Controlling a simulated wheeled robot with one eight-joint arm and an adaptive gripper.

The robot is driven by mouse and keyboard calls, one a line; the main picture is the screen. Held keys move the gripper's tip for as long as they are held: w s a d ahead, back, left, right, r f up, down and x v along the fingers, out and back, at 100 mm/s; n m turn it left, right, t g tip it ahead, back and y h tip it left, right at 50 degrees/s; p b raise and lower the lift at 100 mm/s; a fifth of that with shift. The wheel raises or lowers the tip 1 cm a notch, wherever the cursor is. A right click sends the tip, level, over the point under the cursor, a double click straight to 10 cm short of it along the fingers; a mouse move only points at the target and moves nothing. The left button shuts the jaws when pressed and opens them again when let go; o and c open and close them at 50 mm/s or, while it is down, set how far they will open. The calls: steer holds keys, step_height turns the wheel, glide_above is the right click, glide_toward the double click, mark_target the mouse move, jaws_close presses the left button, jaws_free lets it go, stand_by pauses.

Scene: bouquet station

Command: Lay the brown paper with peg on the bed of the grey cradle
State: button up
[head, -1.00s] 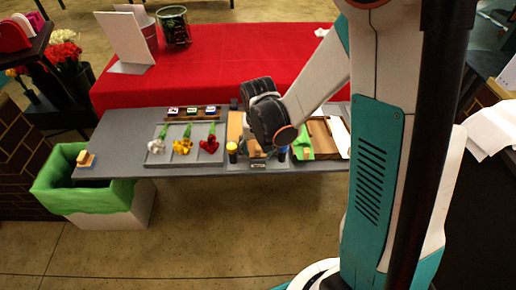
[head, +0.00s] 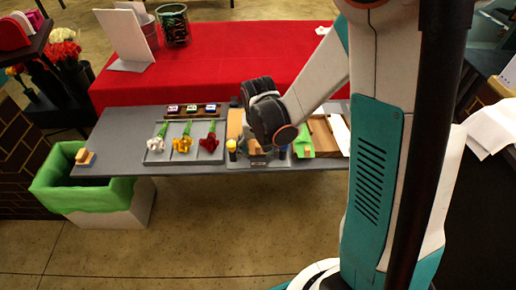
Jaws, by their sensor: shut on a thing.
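My gripper (head: 257,150) is over the grey cradle (head: 236,164) near the front edge of the table, pointing down. Its jaws are mostly hidden by my own wrist. They are shut on the brown paper with peg, of which a tan strip (head: 235,123) shows to the left of my wrist and a small tan part shows below it. The cradle's bed is mostly covered by my wrist and gripper, so I cannot tell whether the paper touches it.
A yellow-capped item (head: 232,147) stands left of the gripper and a blue one (head: 283,152) right of it. A green paper with peg (head: 304,146) lies by a wooden tray (head: 324,137) at right. A grey tray (head: 153,157) with flowers is at left.

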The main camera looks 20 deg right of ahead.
steer(key=shift+w+f, duration=0.15)
steer(key=shift+c, duration=0.2)
steer(key=o, duration=1.7)
steer(key=shift+o, duration=0.3)
steer(key=shift+r+p, duration=2.4)
steer(key=shift+r, duration=1.15)
